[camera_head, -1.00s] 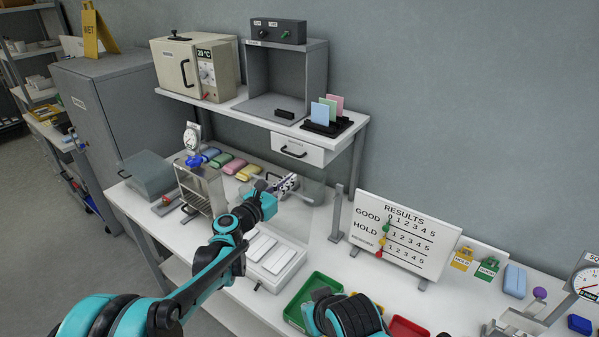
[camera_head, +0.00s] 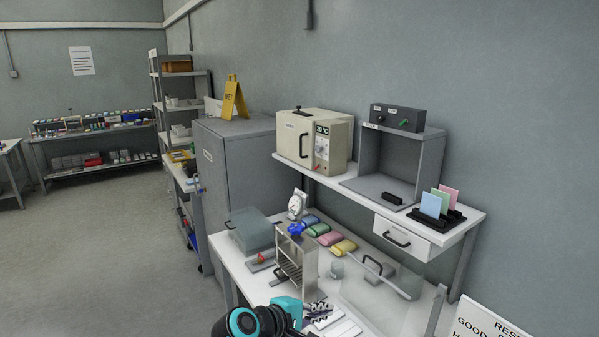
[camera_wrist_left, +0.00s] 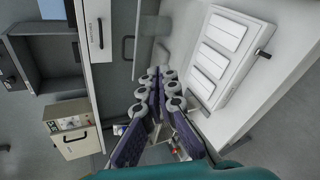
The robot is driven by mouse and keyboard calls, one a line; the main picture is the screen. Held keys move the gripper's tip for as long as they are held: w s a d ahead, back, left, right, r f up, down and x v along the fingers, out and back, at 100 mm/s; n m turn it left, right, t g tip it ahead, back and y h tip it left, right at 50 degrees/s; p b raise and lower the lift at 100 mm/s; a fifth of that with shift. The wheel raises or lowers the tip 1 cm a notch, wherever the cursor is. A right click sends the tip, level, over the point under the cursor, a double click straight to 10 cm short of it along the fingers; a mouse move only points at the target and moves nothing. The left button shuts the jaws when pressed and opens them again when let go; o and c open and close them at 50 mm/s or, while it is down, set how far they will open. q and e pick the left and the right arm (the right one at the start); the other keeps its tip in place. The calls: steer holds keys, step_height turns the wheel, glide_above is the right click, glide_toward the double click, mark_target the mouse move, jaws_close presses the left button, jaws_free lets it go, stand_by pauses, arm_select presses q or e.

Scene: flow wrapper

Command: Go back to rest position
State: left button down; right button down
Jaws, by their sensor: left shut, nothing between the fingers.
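My left gripper (camera_head: 318,310) is at the bottom of the head view, over the front part of the white bench (camera_head: 237,268). In the left wrist view its fingers (camera_wrist_left: 160,92) lie close together with nothing between them. My right gripper is not in either current view. A white tray with several pale bars (camera_wrist_left: 226,50) lies beside the fingers in the wrist view. My left gripper and arm partly block the bench front in the head view.
A metal rack (camera_head: 295,260) stands just behind the left gripper. A clear panel (camera_head: 375,300) is to its right. A shelf holds a beige oven (camera_head: 313,140) and a grey open box (camera_head: 400,160). A grey cabinet (camera_head: 232,165) stands left; the floor (camera_head: 100,240) there is clear.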

arm_select(q)
steer(key=s+a+f+m+y, duration=0.3)
steer(key=s+a, duration=0.3)
steer(key=a, duration=0.2)
steer(key=s+a+f+m+y, duration=0.3)
steer(key=s+a+m, duration=0.2)
steer(key=s+a, duration=0.2)
steer(key=s+a+f+m+g+y, duration=0.1)
steer(key=s+a+f+m+y, duration=0.2)
steer(key=s+a, duration=0.3)
steer(key=a+m, duration=0.1)
steer(key=a, duration=0.1)
steer(key=shift+s+a+f, duration=0.2)
steer(key=shift+a, duration=0.1)
